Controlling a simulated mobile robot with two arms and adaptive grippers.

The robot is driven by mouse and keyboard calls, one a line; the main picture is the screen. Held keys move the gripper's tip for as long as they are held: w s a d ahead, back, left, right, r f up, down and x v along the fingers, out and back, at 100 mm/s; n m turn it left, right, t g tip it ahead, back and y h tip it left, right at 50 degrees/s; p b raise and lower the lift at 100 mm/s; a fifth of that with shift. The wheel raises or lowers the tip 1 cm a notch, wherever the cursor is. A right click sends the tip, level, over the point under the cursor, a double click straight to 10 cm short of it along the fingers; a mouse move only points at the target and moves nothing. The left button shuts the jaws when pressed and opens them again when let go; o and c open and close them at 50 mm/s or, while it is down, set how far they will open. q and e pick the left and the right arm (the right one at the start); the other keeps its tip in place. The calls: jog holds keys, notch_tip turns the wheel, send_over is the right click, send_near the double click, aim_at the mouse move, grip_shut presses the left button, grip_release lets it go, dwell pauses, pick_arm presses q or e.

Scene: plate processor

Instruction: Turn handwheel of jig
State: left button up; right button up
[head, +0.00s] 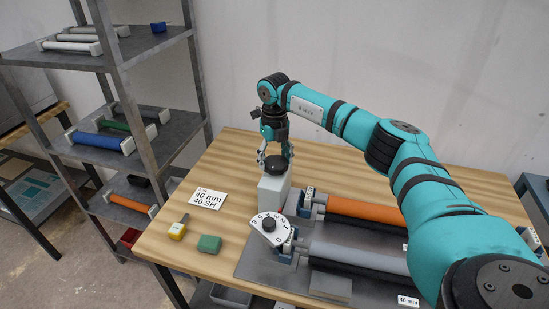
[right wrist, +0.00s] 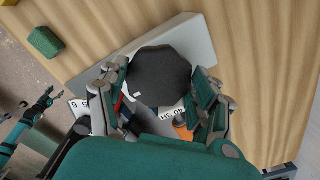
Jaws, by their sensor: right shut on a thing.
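The jig's handwheel is a black round knob (head: 274,166) on top of a light grey block (head: 272,193), near the table's back edge. My right gripper (head: 275,157) comes down over it from above. In the right wrist view the knob (right wrist: 159,75) sits between the two fingers of my right gripper (right wrist: 160,92), which is shut on it. A teal and dark arm end (right wrist: 38,108) at the left of that view seems to be my left one; its finger state is unclear.
To the right are an orange roller (head: 365,212) and a grey roller (head: 360,257) on a base. A white dial (head: 269,229) stands in front. A label card (head: 209,199), a yellow block (head: 177,231) and a green block (head: 209,244) lie left. A shelf rack (head: 130,75) stands beyond.

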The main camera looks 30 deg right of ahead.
aim_at(275, 160)
jog(key=shift+r, duration=0.15)
jog(key=o, duration=1.2)
notch_tip(275, 160, up, 12)
